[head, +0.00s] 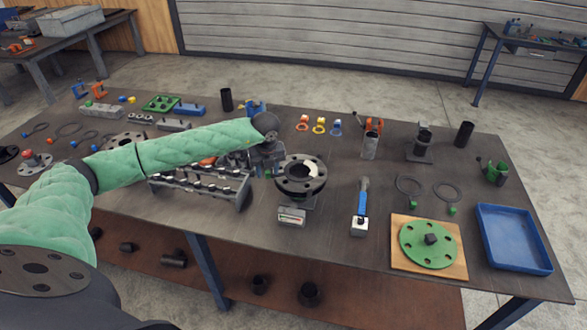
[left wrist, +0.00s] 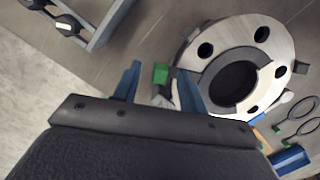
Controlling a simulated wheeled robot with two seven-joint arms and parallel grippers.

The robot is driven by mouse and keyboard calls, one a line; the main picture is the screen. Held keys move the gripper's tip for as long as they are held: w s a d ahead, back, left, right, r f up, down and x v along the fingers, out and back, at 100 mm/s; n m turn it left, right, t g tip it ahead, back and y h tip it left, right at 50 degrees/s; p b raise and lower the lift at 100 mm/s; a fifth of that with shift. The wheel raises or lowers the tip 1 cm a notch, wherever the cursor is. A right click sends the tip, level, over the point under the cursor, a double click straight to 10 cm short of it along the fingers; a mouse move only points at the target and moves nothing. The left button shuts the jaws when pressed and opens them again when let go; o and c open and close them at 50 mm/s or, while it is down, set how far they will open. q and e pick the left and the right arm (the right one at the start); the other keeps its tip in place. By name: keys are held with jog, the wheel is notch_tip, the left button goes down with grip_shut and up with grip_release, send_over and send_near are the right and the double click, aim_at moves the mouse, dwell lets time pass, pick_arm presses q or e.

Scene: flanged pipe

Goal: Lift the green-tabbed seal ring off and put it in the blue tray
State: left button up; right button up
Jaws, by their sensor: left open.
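The flanged pipe (head: 300,176) stands on the table with its dark, bolt-holed flange facing up; it also shows in the left wrist view (left wrist: 277,50). A green tab (left wrist: 160,73) sticks out at the flange's left edge, and it shows small in the head view (head: 267,174). The seal ring it belongs to is mostly hidden. My left gripper (left wrist: 157,82) is open beside the flange, with the tab between its fingers in the wrist picture; I cannot tell whether they touch it. The blue tray (head: 513,238) is empty at the table's right end.
Two loose rings with green tabs (head: 408,185) (head: 447,192) lie right of the pipe. A blue-handled tool (head: 362,205) and a green disc on a wooden board (head: 428,244) lie nearby. A grey rack (head: 205,185) stands left of the flange, under my arm.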

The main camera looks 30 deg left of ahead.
pick_arm(q)
jog(key=shift+f, duration=0.15)
pick_arm(e)
jog(key=shift+s, duration=0.3)
pick_arm(q)
jog(key=shift+c, duration=0.2)
grip_shut()
pick_arm(e)
jog(key=shift+w, duration=0.1)
jog(key=shift+f, duration=0.15)
